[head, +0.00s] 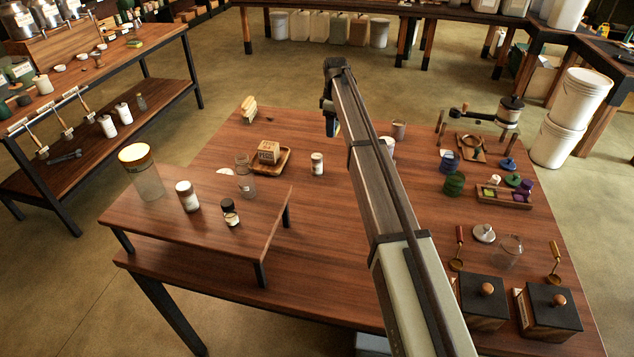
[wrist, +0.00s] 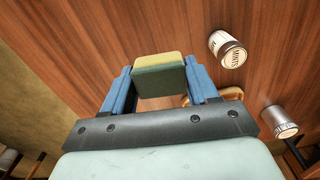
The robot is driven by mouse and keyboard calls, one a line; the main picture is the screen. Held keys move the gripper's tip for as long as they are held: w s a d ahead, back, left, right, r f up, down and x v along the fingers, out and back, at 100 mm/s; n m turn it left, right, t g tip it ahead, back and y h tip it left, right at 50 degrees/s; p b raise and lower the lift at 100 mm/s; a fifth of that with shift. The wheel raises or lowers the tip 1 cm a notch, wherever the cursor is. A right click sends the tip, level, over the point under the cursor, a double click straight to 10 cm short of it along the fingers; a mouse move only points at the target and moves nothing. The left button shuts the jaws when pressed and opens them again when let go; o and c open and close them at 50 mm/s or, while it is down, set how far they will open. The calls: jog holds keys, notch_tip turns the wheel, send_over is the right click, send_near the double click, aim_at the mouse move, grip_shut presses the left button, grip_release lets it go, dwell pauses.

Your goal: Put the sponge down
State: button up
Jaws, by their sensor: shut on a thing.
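The sponge (wrist: 159,75), with a yellow layer and a dark green layer, sits between the two blue fingers of my gripper (wrist: 160,84) in the wrist view. My gripper is shut on it, with a finger on each side. Wood tabletop shows beyond it; I cannot tell whether the sponge touches it. In the head view my gripper (head: 333,126) is over the far part of the table, mostly hidden by my arm. The held sponge is not distinguishable there.
The table (head: 215,140) has clear wood at its far left. A yellowish slatted object (head: 249,108) stands near its far-left corner. A labelled jar (wrist: 228,49) and a metal-topped can (wrist: 279,121) lie right of the sponge in the wrist view. A small tray (head: 285,157) holds a box.

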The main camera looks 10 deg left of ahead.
jog(key=s+a+n, duration=0.1)
jog(key=s+a, duration=0.4)
jog(key=s, duration=0.1)
send_near(307, 201)
jog(key=shift+f, duration=3.2)
jog(key=o, duration=1)
jog(key=shift+f, duration=0.1)
notch_tip(307, 201, up, 12)
